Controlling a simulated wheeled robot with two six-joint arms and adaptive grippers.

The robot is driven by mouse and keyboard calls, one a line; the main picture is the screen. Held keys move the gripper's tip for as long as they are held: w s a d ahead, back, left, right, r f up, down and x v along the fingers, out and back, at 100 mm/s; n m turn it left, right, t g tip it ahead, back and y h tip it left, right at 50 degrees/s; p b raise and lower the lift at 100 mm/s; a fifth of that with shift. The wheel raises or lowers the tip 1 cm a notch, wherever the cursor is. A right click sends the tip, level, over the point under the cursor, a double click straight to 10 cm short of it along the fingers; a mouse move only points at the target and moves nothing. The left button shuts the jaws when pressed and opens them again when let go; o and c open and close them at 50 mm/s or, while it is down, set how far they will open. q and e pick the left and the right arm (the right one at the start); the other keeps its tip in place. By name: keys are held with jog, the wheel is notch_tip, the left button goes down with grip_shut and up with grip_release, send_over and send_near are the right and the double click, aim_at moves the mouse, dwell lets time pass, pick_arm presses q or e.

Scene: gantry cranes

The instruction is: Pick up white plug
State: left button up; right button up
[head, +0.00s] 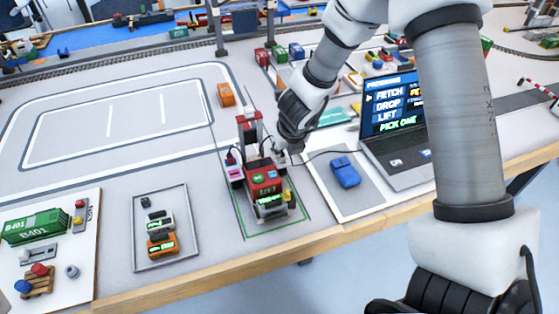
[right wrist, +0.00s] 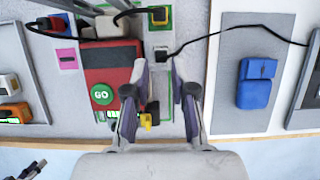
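A small pale plug (right wrist: 161,56) with a thin black cable running off to the right shows in the right wrist view, beside the red device (right wrist: 112,62). My right gripper (right wrist: 159,72) is open around the space just in front of it, with no finger visibly closed on it. In the head view my right gripper (head: 284,152) is low at the right side of the red device (head: 264,176), and hides the plug there. A second whitish block (right wrist: 113,27) with a black cable lies at the device's far end. My left gripper is not in view.
A blue pouch-like object (head: 345,171) lies on a grey mat right of the device. A tray (head: 143,255) with small orange and white items is to the left.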

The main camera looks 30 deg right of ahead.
aim_at(283, 154)
jog(key=x, duration=0.3)
jog(key=shift+w+d+f+b, duration=0.1)
jog(key=shift+w+f+b, duration=0.15)
jog(key=shift+b, duration=0.15)
jog(key=shift+r, duration=0.1)
grip_shut()
notch_tip(283, 154, up, 18)
jog(key=p, duration=1.2)
jog(key=shift+p, duration=0.3)
